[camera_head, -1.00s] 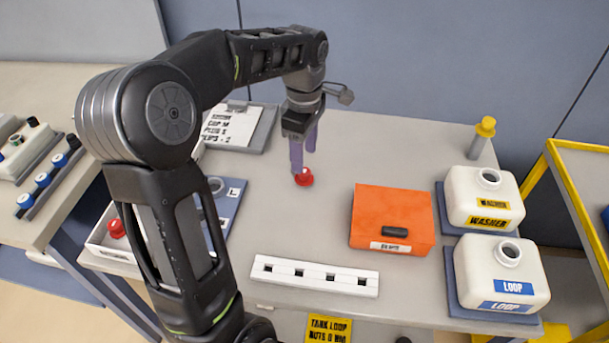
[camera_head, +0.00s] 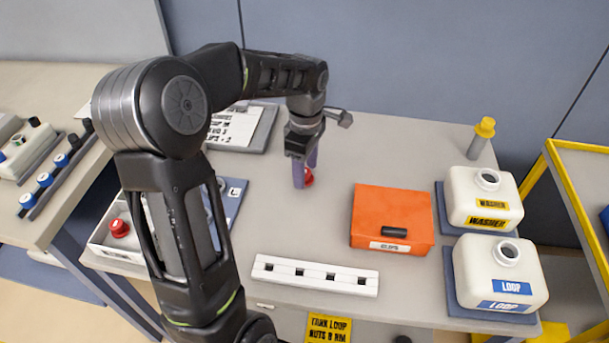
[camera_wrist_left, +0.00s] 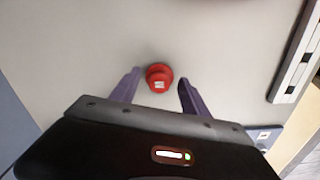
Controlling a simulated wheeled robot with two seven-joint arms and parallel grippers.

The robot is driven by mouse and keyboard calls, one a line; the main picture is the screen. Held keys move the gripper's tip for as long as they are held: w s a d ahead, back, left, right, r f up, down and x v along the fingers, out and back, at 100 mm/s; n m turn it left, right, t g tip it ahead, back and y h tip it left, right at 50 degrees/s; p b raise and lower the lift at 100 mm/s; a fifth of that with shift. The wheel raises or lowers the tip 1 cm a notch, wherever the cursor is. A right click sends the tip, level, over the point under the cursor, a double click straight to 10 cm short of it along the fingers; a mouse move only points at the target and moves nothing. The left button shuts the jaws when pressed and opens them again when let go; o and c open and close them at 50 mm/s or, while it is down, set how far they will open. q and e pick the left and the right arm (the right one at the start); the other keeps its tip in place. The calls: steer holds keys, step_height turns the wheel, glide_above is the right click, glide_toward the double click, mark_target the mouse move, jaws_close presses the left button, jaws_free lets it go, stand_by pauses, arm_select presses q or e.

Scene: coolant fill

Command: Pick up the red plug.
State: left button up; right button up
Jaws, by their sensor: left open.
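The red plug (camera_head: 309,177) stands on the grey table, partly hidden behind a finger of my left gripper in the head view. My left gripper (camera_head: 305,176) points down at it with its purple fingers apart. In the left wrist view the red plug (camera_wrist_left: 159,77) lies between and slightly beyond the fingertips of the open left gripper (camera_wrist_left: 159,82), with a gap on both sides. A second red plug-like piece (camera_head: 119,228) sits in a white tray at the left. My right gripper is not in view.
An orange box (camera_head: 392,215) stands to the right of the plug, and a white strip with square holes (camera_head: 315,275) lies in front. Two white tanks (camera_head: 480,198) (camera_head: 497,273) stand at the right. A grey clipboard (camera_head: 258,135) lies behind left. Table around the plug is clear.

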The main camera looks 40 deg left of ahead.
arm_select(q)
jaws_close()
stand_by(0.7)
